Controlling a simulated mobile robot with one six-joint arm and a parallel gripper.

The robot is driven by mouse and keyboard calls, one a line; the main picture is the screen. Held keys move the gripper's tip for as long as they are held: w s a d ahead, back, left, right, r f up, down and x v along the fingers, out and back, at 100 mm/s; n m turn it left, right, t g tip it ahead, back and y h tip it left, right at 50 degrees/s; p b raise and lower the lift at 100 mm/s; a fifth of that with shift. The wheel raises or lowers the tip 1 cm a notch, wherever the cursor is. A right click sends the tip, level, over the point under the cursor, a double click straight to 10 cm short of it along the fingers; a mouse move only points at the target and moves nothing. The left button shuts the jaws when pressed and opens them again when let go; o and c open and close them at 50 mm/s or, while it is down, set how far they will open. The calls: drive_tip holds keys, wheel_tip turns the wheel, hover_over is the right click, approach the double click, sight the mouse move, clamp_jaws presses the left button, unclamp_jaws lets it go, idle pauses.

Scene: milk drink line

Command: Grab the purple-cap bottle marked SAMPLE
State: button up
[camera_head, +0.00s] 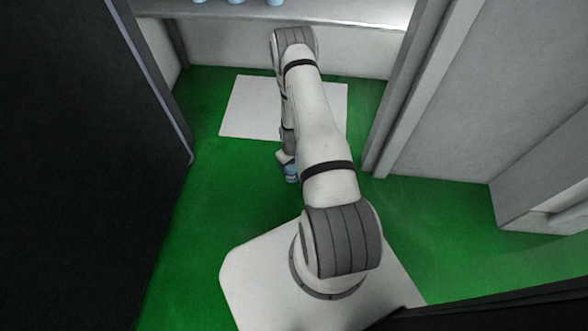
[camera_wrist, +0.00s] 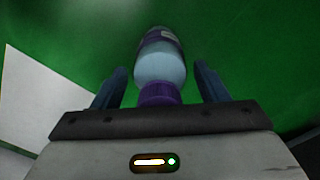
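The purple-cap bottle shows in the wrist view, with a light blue body (camera_wrist: 160,64), a purple cap (camera_wrist: 158,93) and a dark band at its far end. The cap points toward my gripper (camera_wrist: 160,75), and the palm partly hides it. The two dark blue fingers stand apart on either side of the bottle, with green showing between each finger and the bottle. No SAMPLE lettering can be read. In the head view my arm hides most of my gripper. A small blue patch (camera_head: 291,173) shows beside the arm, and I cannot tell whether it is the bottle or a finger.
Several light blue bottles (camera_head: 236,2) stand on a pale shelf (camera_head: 330,13) at the back. A white square (camera_head: 235,112) lies on the green floor (camera_head: 210,190). A dark panel (camera_head: 80,150) stands at left and grey walls (camera_head: 450,110) at right.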

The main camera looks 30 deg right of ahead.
drive_tip(key=c, duration=1.4)
drive_tip(key=shift+r, duration=0.1)
